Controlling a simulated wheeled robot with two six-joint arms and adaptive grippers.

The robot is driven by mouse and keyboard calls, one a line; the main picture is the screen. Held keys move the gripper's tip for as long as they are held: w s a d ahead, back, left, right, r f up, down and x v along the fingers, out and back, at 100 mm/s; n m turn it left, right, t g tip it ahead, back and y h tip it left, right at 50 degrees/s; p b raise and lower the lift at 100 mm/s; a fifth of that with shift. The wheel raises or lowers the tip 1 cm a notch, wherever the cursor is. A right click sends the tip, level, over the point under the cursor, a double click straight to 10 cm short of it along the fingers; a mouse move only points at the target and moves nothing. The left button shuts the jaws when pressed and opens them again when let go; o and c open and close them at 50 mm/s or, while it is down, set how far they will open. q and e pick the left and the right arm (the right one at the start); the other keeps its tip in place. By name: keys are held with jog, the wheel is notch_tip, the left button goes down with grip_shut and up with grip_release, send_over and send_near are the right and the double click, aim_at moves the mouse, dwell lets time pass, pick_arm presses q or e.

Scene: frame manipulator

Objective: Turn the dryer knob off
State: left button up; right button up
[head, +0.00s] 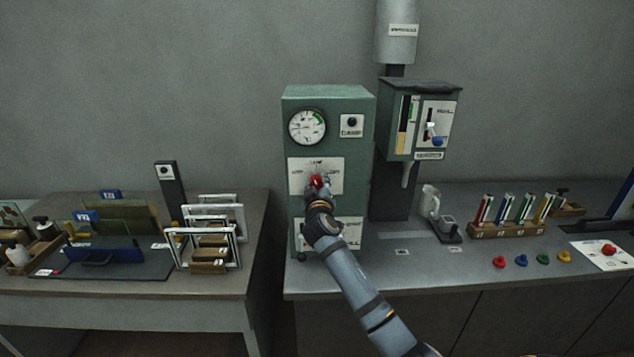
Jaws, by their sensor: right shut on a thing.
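The dryer looks to be the green box (330,94) standing on the right-hand bench, with a round gauge (307,127) at its upper left. A red knob (317,181) sits on the white dial plate (303,166) in the middle of its front. My right gripper (318,187) is at this plate, shut on the red knob. The gripper covers the lower part of the knob, and the dial marks are too small to read. My left gripper is not in view.
A second green box (403,87) with a blue-knobbed lever hangs to the right. White frames (239,232) stand on the left table. A gap separates the two tables.

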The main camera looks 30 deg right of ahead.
jog(key=n+p, duration=0.2)
jog(key=n, duration=0.3)
jog(key=shift+r+n, duration=0.1)
jog(key=shift+n, duration=0.2)
jog(key=shift+n+p, duration=1.25)
jog(key=shift+n, duration=0.85)
jog(key=shift+s, duration=0.1)
jog(key=o, duration=1.2)
jog(key=shift+s+a, duration=0.1)
jog(key=shift+s, duration=0.05)
jog(key=v, duration=1.1)
jog(key=shift+s+a, duration=0.1)
jog(key=shift+s, duration=0.15)
